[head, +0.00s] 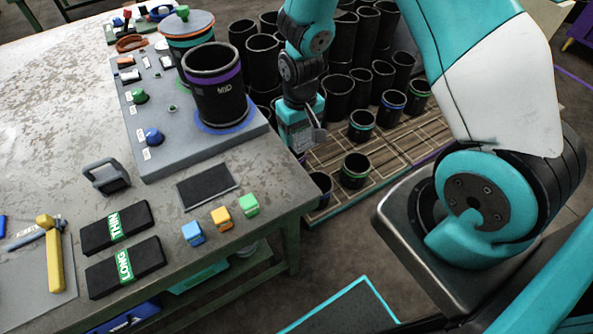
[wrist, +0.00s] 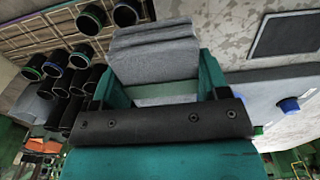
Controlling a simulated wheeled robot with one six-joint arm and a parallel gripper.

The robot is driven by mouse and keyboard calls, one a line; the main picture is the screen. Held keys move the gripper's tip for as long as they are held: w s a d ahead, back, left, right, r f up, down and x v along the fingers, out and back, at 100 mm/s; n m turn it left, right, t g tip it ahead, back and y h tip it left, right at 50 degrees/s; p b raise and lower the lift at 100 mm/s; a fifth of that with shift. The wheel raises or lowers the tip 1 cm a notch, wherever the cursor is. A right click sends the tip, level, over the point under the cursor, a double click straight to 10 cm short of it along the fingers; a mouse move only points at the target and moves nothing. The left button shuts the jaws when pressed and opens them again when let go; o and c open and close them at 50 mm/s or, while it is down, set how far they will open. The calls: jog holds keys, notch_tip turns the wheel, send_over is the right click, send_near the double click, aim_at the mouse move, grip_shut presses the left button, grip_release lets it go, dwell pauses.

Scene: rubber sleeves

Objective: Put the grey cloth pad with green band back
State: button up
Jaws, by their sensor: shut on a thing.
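The grey cloth pad (wrist: 155,55) is held between the jaws of my gripper (wrist: 155,92) in the wrist view. A pale green band (wrist: 160,93) crosses it close to the gripper body. In the head view my gripper (head: 301,133) hangs off the right edge of the table, above the sleeve pallet, and is shut on the pad. Only a small grey part of the pad (head: 318,134) shows there. An empty dark rectangular mat (head: 208,186) lies near the table's right edge; a dark rectangle also shows in the wrist view (wrist: 286,34).
A black sleeve marked MID (head: 215,92) stands on the grey board (head: 172,160). Black THIN (head: 116,229) and LONG (head: 125,267) pieces lie in front. Blue (head: 193,233), orange (head: 221,218) and green (head: 249,205) cubes line the edge. Many black sleeves stand on the pallet (head: 400,142).

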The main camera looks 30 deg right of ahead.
notch_tip(320, 180, up, 8)
jog(key=b, duration=0.4)
send_over(275, 180)
notch_tip(275, 180, down, 19)
jog(key=shift+r+p, duration=0.1)
jog(key=shift+p, duration=0.8)
jog(key=shift+f, duration=0.25)
jog(key=o, duration=1)
jog(key=shift+r, duration=0.1)
